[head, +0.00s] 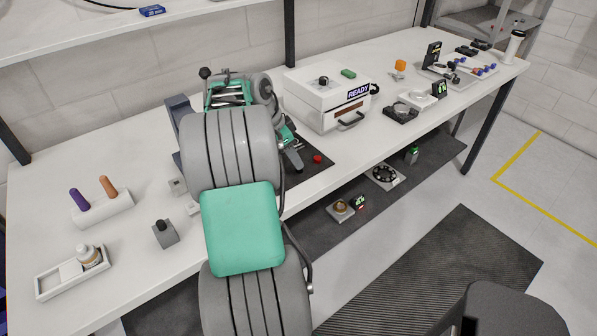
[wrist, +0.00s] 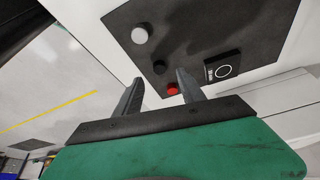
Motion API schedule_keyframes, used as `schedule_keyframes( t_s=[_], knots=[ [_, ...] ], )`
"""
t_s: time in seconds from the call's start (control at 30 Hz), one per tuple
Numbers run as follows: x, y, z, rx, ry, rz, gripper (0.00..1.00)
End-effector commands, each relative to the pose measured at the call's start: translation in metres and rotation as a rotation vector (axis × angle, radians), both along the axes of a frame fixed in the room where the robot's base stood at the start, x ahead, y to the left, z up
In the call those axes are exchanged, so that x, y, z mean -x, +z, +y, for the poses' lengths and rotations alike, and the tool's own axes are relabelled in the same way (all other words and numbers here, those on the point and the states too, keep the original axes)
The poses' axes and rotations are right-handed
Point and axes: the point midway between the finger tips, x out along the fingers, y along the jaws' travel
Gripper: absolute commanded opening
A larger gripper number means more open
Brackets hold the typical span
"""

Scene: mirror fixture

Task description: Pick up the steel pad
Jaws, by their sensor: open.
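A light grey round pad (wrist: 140,35), the one that looks like steel, lies on a dark mat (wrist: 200,25) in the wrist view. A black pad (wrist: 160,67) and a red pad (wrist: 172,89) are in line with it. My gripper (wrist: 160,77) is open and empty, its two fingers apart. The grey pad appears beyond the fingertips, the red pad between the fingers in the picture. In the head view my gripper (head: 291,154) is over the mat (head: 318,174), beside the red pad (head: 317,158). The grey pad is not clearly visible there, probably hidden by my arm.
A black square with a white ring (wrist: 222,68) lies on the mat near the right finger. A white box labelled READY (head: 325,97) stands to the right on the bench. A holder with purple and orange handles (head: 104,209) and a small tray (head: 55,283) are left.

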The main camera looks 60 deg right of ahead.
Motion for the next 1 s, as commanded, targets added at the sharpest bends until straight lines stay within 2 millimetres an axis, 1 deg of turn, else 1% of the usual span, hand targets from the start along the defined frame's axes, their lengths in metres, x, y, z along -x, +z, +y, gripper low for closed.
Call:
schedule_keyframes(
  t_s=[0.1, 0.2, 0.3, 0.47, 1.0],
  knots=[
    [0.005, -0.019, -0.005, -0.003, 0.002, 0.002, 0.47],
    [0.008, -0.034, -0.010, -0.001, 0.002, 0.002, 0.47],
    [0.009, -0.040, -0.011, -0.001, 0.005, -0.001, 0.47],
    [0.008, -0.040, -0.011, 0.000, 0.006, -0.001, 0.47],
    [0.008, -0.039, -0.011, 0.000, 0.007, 0.000, 0.03]
  ],
)
